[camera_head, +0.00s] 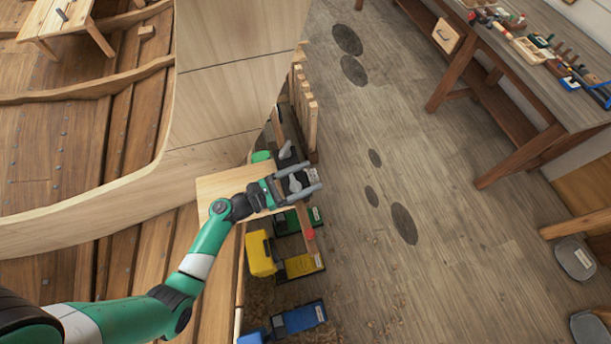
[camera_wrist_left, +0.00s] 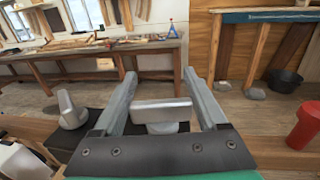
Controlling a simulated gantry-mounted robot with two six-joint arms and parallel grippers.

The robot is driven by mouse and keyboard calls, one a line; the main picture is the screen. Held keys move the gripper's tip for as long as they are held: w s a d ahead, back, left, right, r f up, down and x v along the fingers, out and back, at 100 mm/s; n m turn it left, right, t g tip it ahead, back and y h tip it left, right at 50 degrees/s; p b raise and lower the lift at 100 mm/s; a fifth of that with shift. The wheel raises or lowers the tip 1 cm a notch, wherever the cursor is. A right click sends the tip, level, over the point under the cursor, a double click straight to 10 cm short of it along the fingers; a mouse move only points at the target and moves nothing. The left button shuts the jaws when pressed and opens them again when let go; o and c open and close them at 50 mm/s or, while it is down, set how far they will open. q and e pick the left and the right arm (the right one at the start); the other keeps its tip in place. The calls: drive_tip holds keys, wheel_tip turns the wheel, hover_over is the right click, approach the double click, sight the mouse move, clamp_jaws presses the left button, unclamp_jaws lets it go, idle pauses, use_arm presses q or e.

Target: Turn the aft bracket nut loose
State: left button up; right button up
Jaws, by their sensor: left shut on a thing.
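My left gripper (camera_head: 314,176) reaches over the edge of the hull side and is shut on a grey wing nut (camera_head: 295,183). In the left wrist view, this nut (camera_wrist_left: 162,112) has a flat, wide grip that lies across the space between the two fingers (camera_wrist_left: 160,80). A second grey nut (camera_head: 285,150) stands just beyond the gripper. It also shows in the left wrist view (camera_wrist_left: 72,112), left of the fingers, on a dark part. I cannot tell from the pictures which nut is aft. The stem of the held nut is partly hidden. My right gripper is not in view.
Upright wooden slats (camera_head: 304,110) stand behind. A red container (camera_wrist_left: 306,125) shows at right in the wrist view. Open floor (camera_head: 440,240) separates the hull from a workbench (camera_head: 530,90).

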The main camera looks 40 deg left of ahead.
use_arm(q)
drive_tip(key=shift+n+y, duration=0.3)
drive_tip(key=shift+y, duration=0.1)
drive_tip(key=shift+a+f+n+t+y, duration=0.1)
drive_tip(key=shift+n+t+y, duration=0.2)
drive_tip(key=shift+n+y, duration=0.35)
drive_tip(key=n+y+b, duration=0.1)
drive_tip(key=y, duration=0.1)
drive_tip(key=shift+a+f+y, duration=0.1)
drive_tip(key=shift+a+y, duration=0.05)
drive_tip(key=shift+y, duration=0.2)
drive_tip(key=n+y, duration=0.1)
drive_tip(key=n+y+b, duration=0.1)
drive_tip(key=shift+a+y, duration=0.3)
drive_tip(key=shift+a+n+y+b, duration=0.2)
drive_tip(key=shift+n+y+b, duration=0.45)
drive_tip(key=shift+y, duration=0.5)
drive_tip(key=shift+a+n+y+b, duration=0.15)
drive_tip(key=shift+n+y+b, duration=0.2)
drive_tip(key=shift+n+y, duration=0.65)
drive_tip(key=shift+s+a+n+g+y, duration=0.15)
drive_tip(key=shift+n+g+y, duration=0.1)
drive_tip(key=shift+g+y, duration=0.25)
drive_tip(key=shift+w+a+n+g+y, duration=0.1)
drive_tip(key=shift+n+g+y, duration=0.2)
drive_tip(key=shift+y, duration=0.35)
drive_tip(key=shift+s, duration=0.1)
